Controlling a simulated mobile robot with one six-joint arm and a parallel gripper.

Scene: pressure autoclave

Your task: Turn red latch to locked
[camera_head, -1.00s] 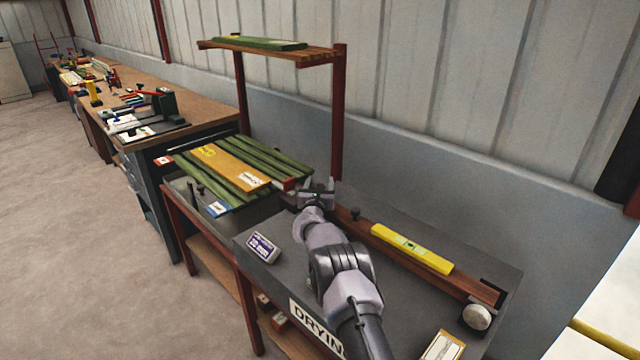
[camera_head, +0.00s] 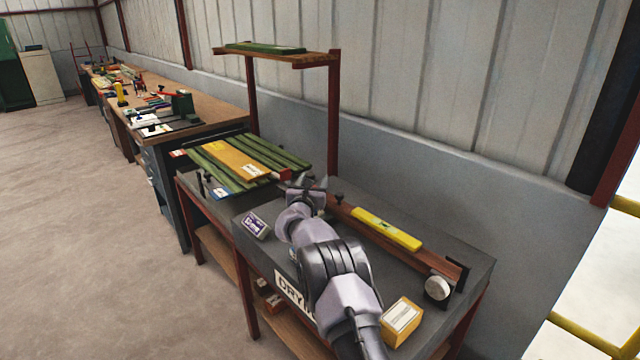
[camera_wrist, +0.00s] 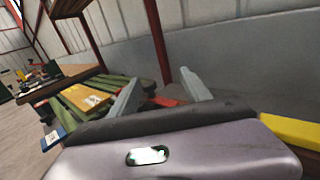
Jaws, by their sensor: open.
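My gripper (camera_head: 311,183) is over the back left part of the grey bench, close to the right end of a stack of green slats (camera_head: 294,155). Its jaws are open, and I see nothing held between them. In the wrist view the two grey fingers (camera_wrist: 161,82) stand apart. A small red piece (camera_head: 283,174) sits at the slats' near right end, just left of my gripper. Some red also shows between the fingers in the wrist view (camera_wrist: 165,102). I cannot tell whether this is a latch. No clearly recognisable red latch is in view.
A yellow level (camera_head: 387,229) lies on a brown bar (camera_head: 350,214) right of my gripper. A purple-and-white box (camera_head: 256,225) and a yellow-orange block (camera_head: 402,321) are on the bench. A raised shelf (camera_head: 280,58) stands behind. The floor at left is clear.

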